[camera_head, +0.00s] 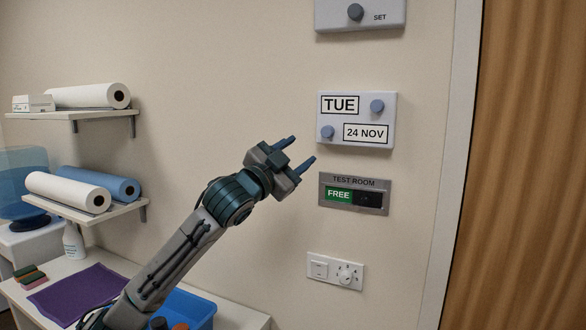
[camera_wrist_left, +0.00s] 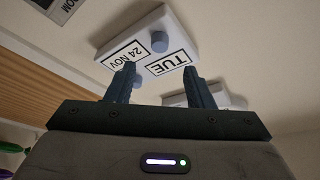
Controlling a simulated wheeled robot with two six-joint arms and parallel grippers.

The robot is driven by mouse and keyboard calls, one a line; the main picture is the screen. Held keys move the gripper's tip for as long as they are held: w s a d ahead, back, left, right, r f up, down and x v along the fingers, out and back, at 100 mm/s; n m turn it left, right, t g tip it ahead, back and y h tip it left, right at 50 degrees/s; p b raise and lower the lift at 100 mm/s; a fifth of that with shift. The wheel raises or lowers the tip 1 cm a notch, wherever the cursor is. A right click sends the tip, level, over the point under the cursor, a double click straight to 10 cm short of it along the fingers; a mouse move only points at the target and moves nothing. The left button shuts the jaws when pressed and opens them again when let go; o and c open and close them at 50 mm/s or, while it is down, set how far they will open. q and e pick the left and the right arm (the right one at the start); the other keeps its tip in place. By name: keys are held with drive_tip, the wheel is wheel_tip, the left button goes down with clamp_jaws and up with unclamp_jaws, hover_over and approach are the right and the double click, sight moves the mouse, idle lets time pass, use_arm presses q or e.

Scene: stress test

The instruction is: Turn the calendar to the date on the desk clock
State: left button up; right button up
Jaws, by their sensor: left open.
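The calendar (camera_head: 357,108) is a pale box on the wall. It reads TUE at its upper left and 24 NOV at its lower right. It has one blue-grey knob (camera_head: 377,106) at the upper right and another (camera_head: 328,132) at the lower left. My left gripper (camera_head: 303,151) is open and empty, below and left of the calendar, apart from it in the head view. In the left wrist view the calendar (camera_wrist_left: 146,40) appears upside down beyond the fingers. The desk clock is not seen in either view. My right gripper is not in view.
A TEST ROOM sign (camera_head: 355,194) reading FREE is below the calendar, with a switch and socket plate (camera_head: 335,270) lower down. A panel marked SET (camera_head: 360,14) is above. Shelves with rolls (camera_head: 88,96) are at the left. A wooden door (camera_head: 530,170) is at the right.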

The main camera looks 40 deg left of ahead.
use_arm(q)
drive_tip(key=shift+s+f, duration=0.15)
drive_tip(key=shift+s, duration=0.35)
